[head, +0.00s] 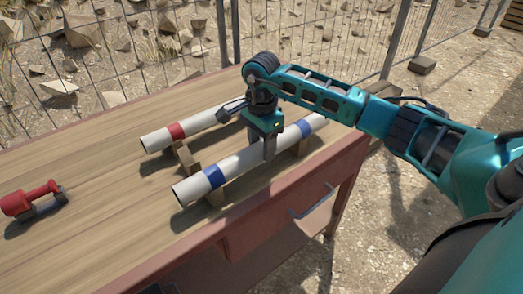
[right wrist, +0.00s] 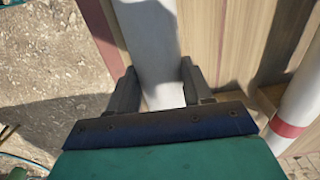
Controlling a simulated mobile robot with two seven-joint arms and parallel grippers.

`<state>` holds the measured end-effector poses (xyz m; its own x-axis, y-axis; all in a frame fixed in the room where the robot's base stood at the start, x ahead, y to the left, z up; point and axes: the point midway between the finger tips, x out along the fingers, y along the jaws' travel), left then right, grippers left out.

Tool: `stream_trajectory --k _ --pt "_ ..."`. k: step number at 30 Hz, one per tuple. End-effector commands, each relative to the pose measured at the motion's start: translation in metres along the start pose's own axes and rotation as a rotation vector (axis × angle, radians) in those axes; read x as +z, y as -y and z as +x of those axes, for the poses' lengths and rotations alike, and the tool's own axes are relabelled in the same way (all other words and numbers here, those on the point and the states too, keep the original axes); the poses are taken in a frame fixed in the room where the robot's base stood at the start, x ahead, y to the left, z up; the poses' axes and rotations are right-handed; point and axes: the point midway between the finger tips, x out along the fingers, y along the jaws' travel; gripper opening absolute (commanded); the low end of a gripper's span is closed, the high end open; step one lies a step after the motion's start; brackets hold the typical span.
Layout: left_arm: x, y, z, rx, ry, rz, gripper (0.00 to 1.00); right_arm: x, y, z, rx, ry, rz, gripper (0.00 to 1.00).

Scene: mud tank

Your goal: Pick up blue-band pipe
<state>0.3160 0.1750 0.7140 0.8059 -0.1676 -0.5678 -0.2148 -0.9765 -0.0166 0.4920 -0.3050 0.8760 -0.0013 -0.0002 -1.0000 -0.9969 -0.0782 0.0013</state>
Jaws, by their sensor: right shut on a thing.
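The blue-band pipe (head: 236,168) is white with two blue bands and lies on wooden supports near the table's front edge. In the right wrist view the pipe (right wrist: 150,45) runs up between the fingers. My right gripper (head: 269,152) comes down over the middle of the pipe from above and is shut on it. In the right wrist view my right gripper's fingers (right wrist: 159,90) stand on either side of the pipe. The pipe appears to rest at support height; I cannot tell whether it touches the supports. My left gripper is not in view.
A red-band pipe (head: 205,124) lies parallel behind it, and shows at the right in the wrist view (right wrist: 298,112). Wooden supports (head: 187,157) stand under the pipes. A red tool (head: 32,199) lies at the left of the table (head: 110,205). A wire fence stands behind.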

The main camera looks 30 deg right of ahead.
Motion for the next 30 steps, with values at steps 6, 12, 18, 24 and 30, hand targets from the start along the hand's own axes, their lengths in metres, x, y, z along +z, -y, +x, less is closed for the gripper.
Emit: stream_trajectory --k 6,12,18,24,30 --pt "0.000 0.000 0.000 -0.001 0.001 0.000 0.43 0.000 0.000 0.000 0.000 0.000 0.000 0.11" --pt "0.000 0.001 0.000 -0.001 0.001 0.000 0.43 0.000 0.000 -0.001 -0.002 0.000 0.000 0.06" --pt "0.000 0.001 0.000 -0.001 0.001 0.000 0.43 0.000 0.001 -0.006 -0.003 0.000 0.000 0.06" --pt "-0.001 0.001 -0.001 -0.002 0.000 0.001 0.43 0.000 0.001 -0.030 -0.006 0.000 -0.001 0.06" --pt "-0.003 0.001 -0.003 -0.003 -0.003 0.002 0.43 -0.001 0.002 -0.081 -0.010 -0.001 0.000 0.06"
